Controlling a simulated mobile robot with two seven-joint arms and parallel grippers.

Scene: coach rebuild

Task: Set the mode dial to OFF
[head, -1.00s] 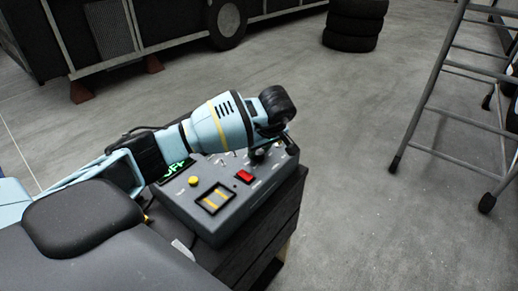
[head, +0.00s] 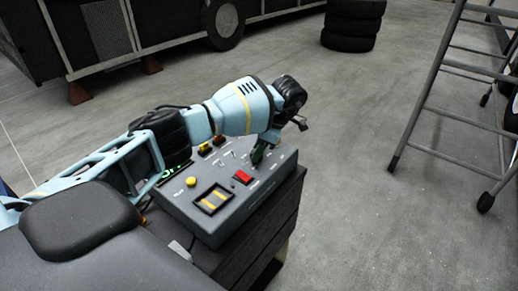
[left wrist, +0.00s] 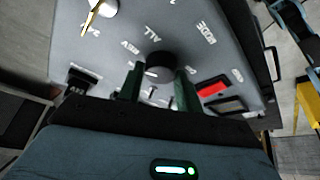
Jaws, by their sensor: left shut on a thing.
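The control box (head: 176,210) has a sloped grey panel on a dark wooden stand. In the left wrist view the black round dial knob (left wrist: 160,66) shows a white mark pointing to the lower left, among printed labels; "ALL" and "REV" are readable, others are blurred. My left gripper (head: 262,152) comes down on the panel's right part. In the left wrist view its two green fingers (left wrist: 158,84) stand either side of the knob, shut on it. The knob's near side is partly hidden. My right gripper is not in view.
The panel also bears a red switch (head: 242,177), a yellow button (head: 191,181) and a yellow-striped square (head: 214,198). A small green-lettered display (head: 172,172) is partly hidden by my arm. A ladder (head: 440,110) and stacked tyres (head: 353,25) stand apart on open floor.

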